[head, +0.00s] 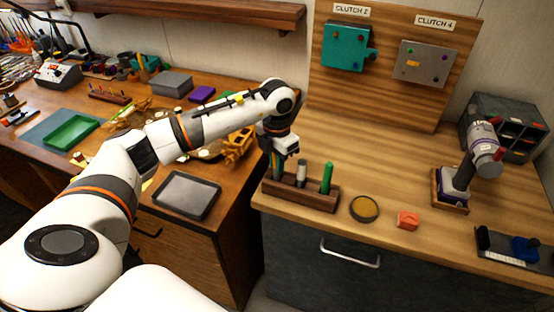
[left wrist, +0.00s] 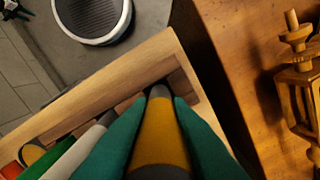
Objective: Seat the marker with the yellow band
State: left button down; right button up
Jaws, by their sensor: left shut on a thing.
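My left gripper (head: 279,160) is over the left end of the wooden marker rack (head: 318,200). In the left wrist view its teal fingers (left wrist: 160,128) are shut on the marker with the yellow band (left wrist: 160,138). The marker's dark far end points down at the rack (left wrist: 110,92). I cannot tell how deep it sits in a slot. A grey marker (head: 301,173) and a green marker (head: 327,177) stand upright in the rack, to the right of my gripper. My right gripper is not in view.
Right of the rack are a round dish (head: 364,208) and a red block (head: 408,220). Farther right stands a purple-and-grey device (head: 483,158) on a wooden base. A grey tray (head: 187,194) lies on the left bench. The worktop behind the rack is clear.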

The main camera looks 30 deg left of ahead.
pick_arm(q)
jog(key=shift+f+b, duration=0.65)
jog(key=shift+f, duration=0.3)
jog(key=c, duration=1.3)
grip_release()
jog(key=shift+o, duration=0.2)
jog(key=shift+r, duration=0.15)
notch_tip(320, 180, up, 12)
jog(key=shift+f+b, duration=0.1)
jog(key=shift+b, duration=1)
